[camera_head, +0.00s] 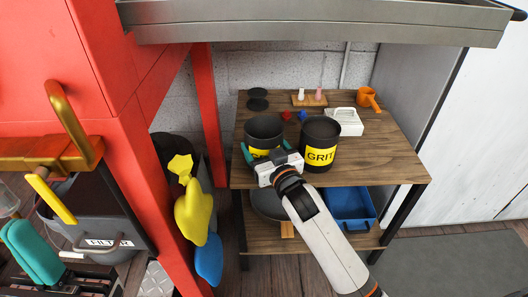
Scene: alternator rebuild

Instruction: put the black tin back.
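A black tin (264,128) with an open top and a yellow label is at the left part of the wooden table top. A second, larger black tin (320,132), with a yellow label reading GRIT, stands just to the right.
The wooden table (385,152) also holds dark discs (257,104), a small board with pegs (309,101), a white container (346,123) and an orange cup (368,98). A blue tray (349,206) lies on the lower shelf. A red post (208,115) stands left; a metal shelf (320,24) overhangs.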

